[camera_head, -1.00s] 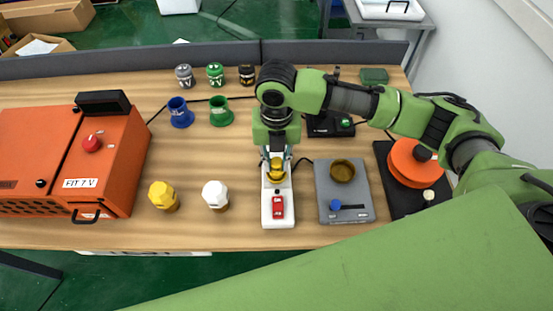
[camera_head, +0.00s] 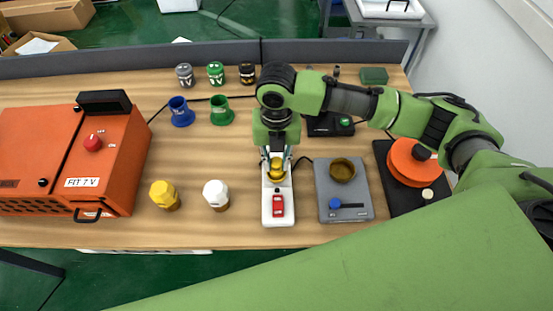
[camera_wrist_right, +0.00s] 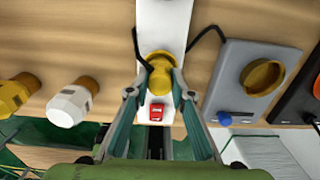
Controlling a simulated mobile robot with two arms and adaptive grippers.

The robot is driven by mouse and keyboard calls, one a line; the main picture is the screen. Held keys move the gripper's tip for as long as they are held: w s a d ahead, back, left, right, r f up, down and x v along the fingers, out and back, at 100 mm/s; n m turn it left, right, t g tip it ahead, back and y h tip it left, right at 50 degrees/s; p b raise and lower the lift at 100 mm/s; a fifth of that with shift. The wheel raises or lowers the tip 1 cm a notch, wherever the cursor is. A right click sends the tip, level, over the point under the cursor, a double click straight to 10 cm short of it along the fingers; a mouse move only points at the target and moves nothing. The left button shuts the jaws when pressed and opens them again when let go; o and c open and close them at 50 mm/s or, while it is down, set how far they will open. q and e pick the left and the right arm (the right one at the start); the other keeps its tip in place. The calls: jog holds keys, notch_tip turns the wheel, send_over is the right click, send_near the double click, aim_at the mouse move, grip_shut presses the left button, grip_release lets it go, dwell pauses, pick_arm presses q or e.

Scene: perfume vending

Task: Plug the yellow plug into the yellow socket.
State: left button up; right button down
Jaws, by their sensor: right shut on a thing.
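The yellow plug (camera_head: 277,168) is between the fingers of my right gripper (camera_head: 276,162), which is shut on it. The plug sits over the upper part of a white power strip (camera_head: 278,221) with a red switch (camera_head: 278,204). In the right wrist view the yellow plug (camera_wrist_right: 160,72) is over the middle of the white strip (camera_wrist_right: 165,20), with the red switch (camera_wrist_right: 156,112) near it. The yellow socket cannot be told apart from the plug, and I cannot tell whether the plug is seated. My left gripper is not in view.
A grey device with a brass bowl (camera_head: 343,171) stands just right of the strip. A white-capped bottle (camera_head: 215,193) and a yellow-capped bottle (camera_head: 163,194) stand left. An orange machine (camera_head: 125,160) is far left. A black cable (camera_wrist_right: 206,36) runs beside the strip.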

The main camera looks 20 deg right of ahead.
jog(key=shift+p, duration=0.4)
dwell(0.5)
jog(key=c, duration=1.7)
grip_release()
jog(key=o, duration=0.5)
jog(key=shift+c, duration=0.2)
notch_tip(320, 180, up, 7)
jog(key=p, duration=0.8)
